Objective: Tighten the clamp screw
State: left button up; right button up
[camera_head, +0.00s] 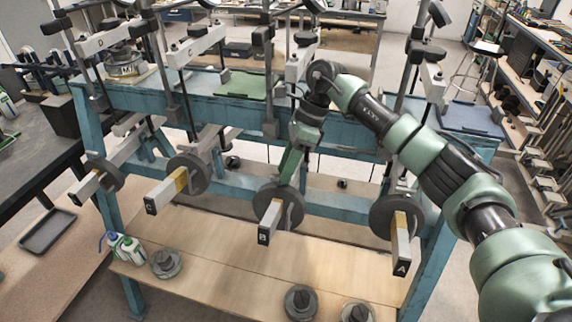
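Several lever frames stand on a blue steel bench (235,92). Levers with white ends point toward me, and two show the letters B (268,222) and A (401,245). Round grey weights hang on them, one at B (290,208) and one at A (383,214). My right arm comes in from the right and bends down at the frame behind lever B. My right gripper (290,168) points down there, just above the weight at B. Its fingers are small and partly merge with the frame, so their opening is unclear. I cannot make out the clamp screw. My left gripper is out of view.
A wooden shelf (225,248) low in front carries loose round weights (300,302) and small bottles (125,248). A dark tray (47,231) lies at left. Upright rods and crossheads (205,40) crowd the space above the bench. A green mat (243,85) lies on the bench top.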

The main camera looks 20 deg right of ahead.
jog(key=shift+a+f, duration=0.1)
jog(key=shift+f, duration=0.15)
grip_shut()
jog(key=shift+f+m+b, duration=0.1)
jog(key=shift+m+b, duration=0.35)
jog(key=shift+m, duration=0.25)
jog(key=shift+s+a+m+t+b, duration=0.15)
jog(key=shift+m+t+b, duration=0.35)
jog(key=shift+m, duration=0.9)
grip_release()
jog(key=shift+r, duration=0.25)
